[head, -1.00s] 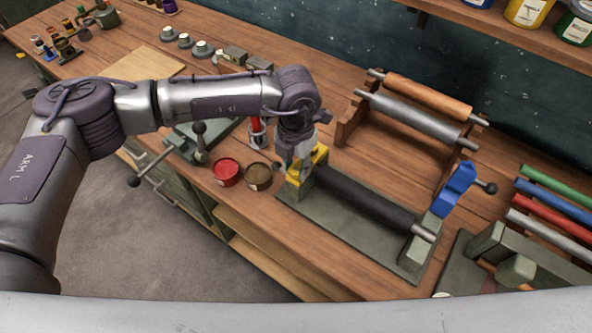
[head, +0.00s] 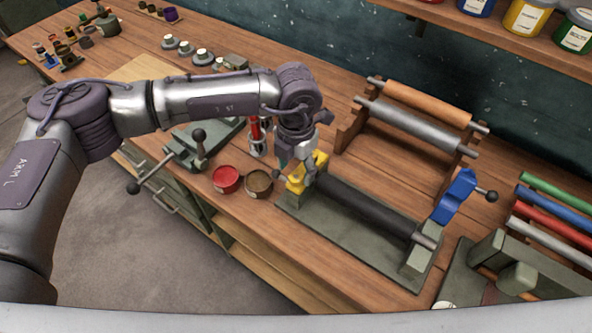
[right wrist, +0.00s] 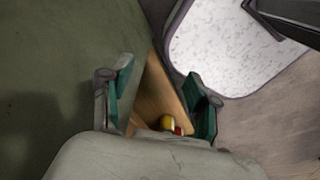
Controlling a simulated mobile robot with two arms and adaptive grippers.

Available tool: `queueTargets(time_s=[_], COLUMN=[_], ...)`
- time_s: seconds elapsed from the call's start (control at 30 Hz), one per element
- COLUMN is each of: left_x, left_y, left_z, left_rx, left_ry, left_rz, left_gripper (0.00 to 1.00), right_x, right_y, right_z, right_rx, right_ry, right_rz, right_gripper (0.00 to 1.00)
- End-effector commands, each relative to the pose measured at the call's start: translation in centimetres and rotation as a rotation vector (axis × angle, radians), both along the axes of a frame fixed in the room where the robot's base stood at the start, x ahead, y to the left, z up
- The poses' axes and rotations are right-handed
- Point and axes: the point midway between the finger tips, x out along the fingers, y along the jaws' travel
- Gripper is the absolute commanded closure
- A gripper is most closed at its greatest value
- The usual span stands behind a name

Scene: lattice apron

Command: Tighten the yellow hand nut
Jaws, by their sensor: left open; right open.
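The yellow part (head: 315,164) sits at the left end of a dark roller (head: 365,205) on a green-grey base (head: 335,238). A small dark knob (head: 276,174) shows at its left side; I cannot tell whether this is the hand nut. My left gripper (head: 288,166) points down at the yellow part from above, its fingers partly hidden and close against it; whether they touch is unclear. It is open. My right gripper (right wrist: 158,105) is open with nothing between its fingers in the right wrist view, and does not show in the head view.
A blue part (head: 455,197) with a dark knob stands raised at the roller's right end. Red (head: 226,179) and brown (head: 259,184) tins and a green vise (head: 200,150) are left of the base. A rack with rollers (head: 412,122) stands behind. Coloured tubes lie right.

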Motion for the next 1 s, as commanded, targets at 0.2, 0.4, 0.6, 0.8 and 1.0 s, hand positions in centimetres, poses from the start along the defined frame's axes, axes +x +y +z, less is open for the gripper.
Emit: queueTargets(time_s=[0.2, 0.4, 0.6, 0.8, 1.0], left_x=[0.1, 0.1, 0.0, 0.0, -0.7], left_y=[0.0, 0.0, 0.0, 0.0, -1.0], left_z=[4.9, 8.4, 9.9, 10.0, 9.5], left_rx=[-0.001, 0.0, 0.0, 0.0, -0.042], left_ry=[-0.005, -0.002, 0.0, 0.0, 0.024], left_rz=[-0.001, 0.0, 0.0, 0.0, -0.013], left_gripper=[0.39, 0.39, 0.39, 0.39, 0.39], right_x=[0.0, 0.0, 0.0, 0.0, 0.0], right_y=[0.2, 0.2, 0.2, 0.2, 0.2], right_z=[0.0, 0.0, 0.0, 0.0, 0.0], right_rx=[0.002, 0.002, 0.003, 0.003, 0.003], right_ry=[-0.001, -0.001, 0.0, 0.0, 0.0], right_rz=[0.0, -0.001, -0.001, -0.001, -0.001], right_gripper=[0.39, 0.39, 0.39, 0.39, 0.39])
